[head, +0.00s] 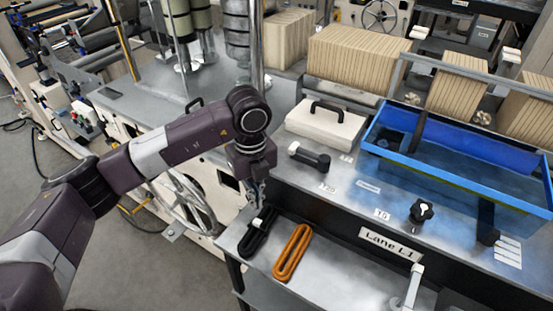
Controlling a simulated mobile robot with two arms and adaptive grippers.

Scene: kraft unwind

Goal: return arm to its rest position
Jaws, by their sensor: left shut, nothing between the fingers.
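My left arm comes in from the left, bends at the elbow and hangs its wrist down near the middle of the head view. My left gripper (258,195) points down, shut and empty, just above the far end of a black looped cord or strap (258,236) on the lower metal shelf. I cannot tell whether the fingertips touch it. An orange-brown loop (292,253) lies beside the black one, to its right. My right gripper is not in view.
A blue tray (460,187) stands on the metal bench at right. A white case with a black handle (326,122), a black-and-grey tool (309,157) and a black knob (421,212) are nearby. A handwheel (190,205) is left of the gripper. Vertical posts rise behind the arm.

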